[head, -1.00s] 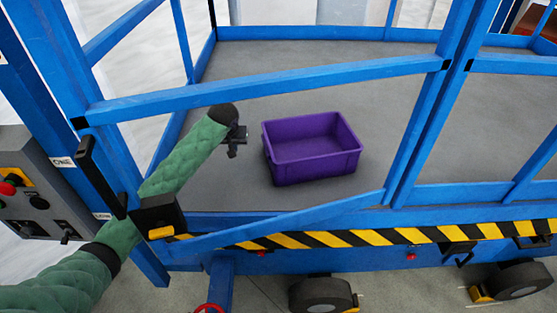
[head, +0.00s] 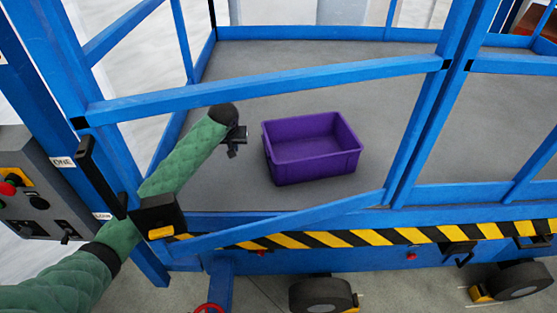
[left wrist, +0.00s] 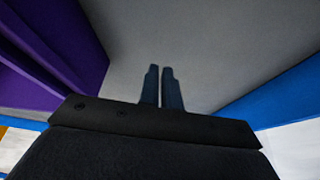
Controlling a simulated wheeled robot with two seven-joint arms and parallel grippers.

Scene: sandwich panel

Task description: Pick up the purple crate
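The purple crate (head: 315,172) is an open, empty box standing upright on the grey platform floor inside the blue railing. My left gripper (head: 234,153) is just left of the crate and apart from it in the head view. In the left wrist view the two dark fingers of my left gripper (left wrist: 164,88) are close together with only a thin gap, and nothing is between them. The crate's purple side (left wrist: 62,45) fills the upper left of that view. My right gripper is not in view.
Blue rails of the lift surround the platform; a slanted upper rail (head: 270,88) and lower rail (head: 290,219) cross in front. A control box (head: 35,190) with a red button is at the left. The grey floor (head: 400,165) around the crate is clear.

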